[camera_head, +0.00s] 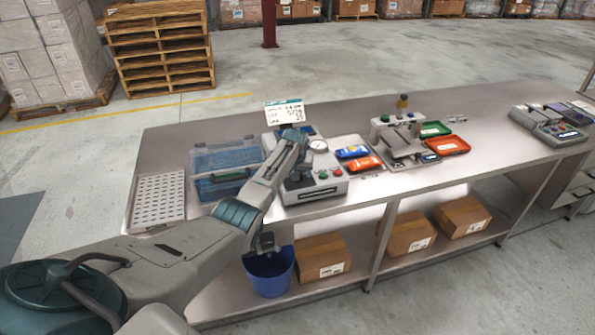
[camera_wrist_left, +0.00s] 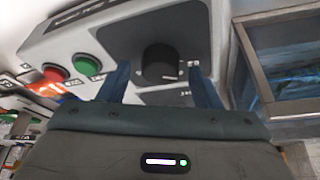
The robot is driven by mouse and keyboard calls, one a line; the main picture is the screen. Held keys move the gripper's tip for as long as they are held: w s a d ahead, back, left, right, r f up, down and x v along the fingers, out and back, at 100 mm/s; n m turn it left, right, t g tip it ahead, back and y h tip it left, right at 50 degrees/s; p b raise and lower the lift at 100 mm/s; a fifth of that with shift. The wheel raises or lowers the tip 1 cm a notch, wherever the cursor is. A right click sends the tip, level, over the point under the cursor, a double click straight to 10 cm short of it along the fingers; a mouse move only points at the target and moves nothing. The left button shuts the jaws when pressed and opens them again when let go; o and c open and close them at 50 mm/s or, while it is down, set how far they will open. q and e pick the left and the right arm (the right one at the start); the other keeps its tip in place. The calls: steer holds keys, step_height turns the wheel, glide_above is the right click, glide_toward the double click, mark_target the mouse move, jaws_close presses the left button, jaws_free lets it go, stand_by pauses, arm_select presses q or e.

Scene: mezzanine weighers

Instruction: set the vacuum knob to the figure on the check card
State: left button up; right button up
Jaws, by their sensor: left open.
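The packing machine (camera_head: 318,190) stands on the steel bench, with a round gauge on top and red and green buttons on its front. Its black vacuum knob (camera_wrist_left: 160,63) shows in the left wrist view, on a dark panel; my arm hides it in the head view. My left gripper (camera_wrist_left: 160,85) is open, with one blue finger on each side of the knob; I cannot tell whether either touches it. The knob's pointer is not readable. The white check card (camera_head: 285,114) stands upright behind the machine; its printed figures are too small to read surely.
A blue bin (camera_head: 270,274) stands below the front edge.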

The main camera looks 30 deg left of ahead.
stand_by(0.3)
arm_select(q)
steer(key=c, duration=1)
